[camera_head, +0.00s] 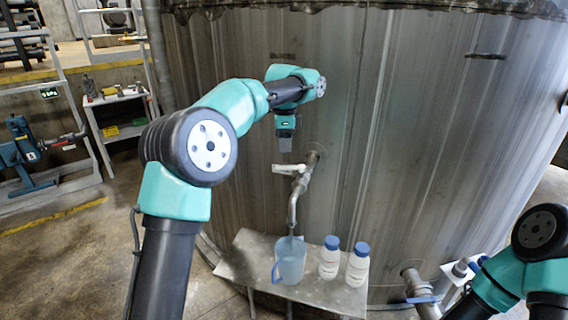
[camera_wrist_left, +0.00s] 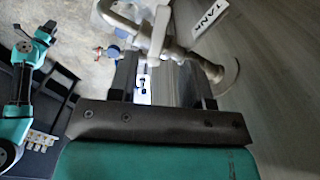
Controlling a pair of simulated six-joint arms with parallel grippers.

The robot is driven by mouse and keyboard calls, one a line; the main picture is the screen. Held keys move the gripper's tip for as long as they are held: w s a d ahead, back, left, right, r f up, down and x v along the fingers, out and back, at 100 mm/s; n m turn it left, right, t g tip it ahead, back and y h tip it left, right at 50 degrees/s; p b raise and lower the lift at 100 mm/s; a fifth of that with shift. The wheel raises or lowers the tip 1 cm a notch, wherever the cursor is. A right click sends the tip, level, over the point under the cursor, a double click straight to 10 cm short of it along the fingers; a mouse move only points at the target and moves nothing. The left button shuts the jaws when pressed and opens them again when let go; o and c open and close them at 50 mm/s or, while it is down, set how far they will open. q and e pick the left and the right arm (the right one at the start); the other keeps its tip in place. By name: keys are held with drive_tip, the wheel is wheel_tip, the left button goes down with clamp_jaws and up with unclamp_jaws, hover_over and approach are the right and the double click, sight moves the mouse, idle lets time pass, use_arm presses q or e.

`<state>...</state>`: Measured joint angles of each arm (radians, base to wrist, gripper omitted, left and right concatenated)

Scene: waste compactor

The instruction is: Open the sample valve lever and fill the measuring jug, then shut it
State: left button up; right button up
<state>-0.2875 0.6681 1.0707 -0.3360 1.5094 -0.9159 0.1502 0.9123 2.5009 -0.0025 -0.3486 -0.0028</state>
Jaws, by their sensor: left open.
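The sample valve has a pale lever (camera_head: 287,168) standing out to the left of its body on the tank wall. A bent metal spout (camera_head: 293,208) runs down from it. A translucent blue measuring jug (camera_head: 290,262) stands upright below the spout on a small metal shelf (camera_head: 240,262). Whether it holds liquid I cannot tell. My left gripper (camera_head: 286,145) points down just above the lever, open and apparently empty. In the left wrist view, the valve's pale metalwork (camera_wrist_left: 150,32) shows beyond the fingers of my left gripper (camera_wrist_left: 165,72). My right gripper is not visible.
Two white bottles (camera_head: 329,257) (camera_head: 357,264) with blue caps stand right of the jug. The large steel tank (camera_head: 420,130) fills the background. A low pipe fitting (camera_head: 418,290) juts out at lower right. A white rack (camera_head: 120,108) stands at left, with open floor before it.

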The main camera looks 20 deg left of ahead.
sight(284, 166)
use_arm(q)
wheel_tip(284, 166, down, 7)
drive_tip(key=shift+f, duration=0.15)
idle(0.4)
clamp_jaws()
idle(0.3)
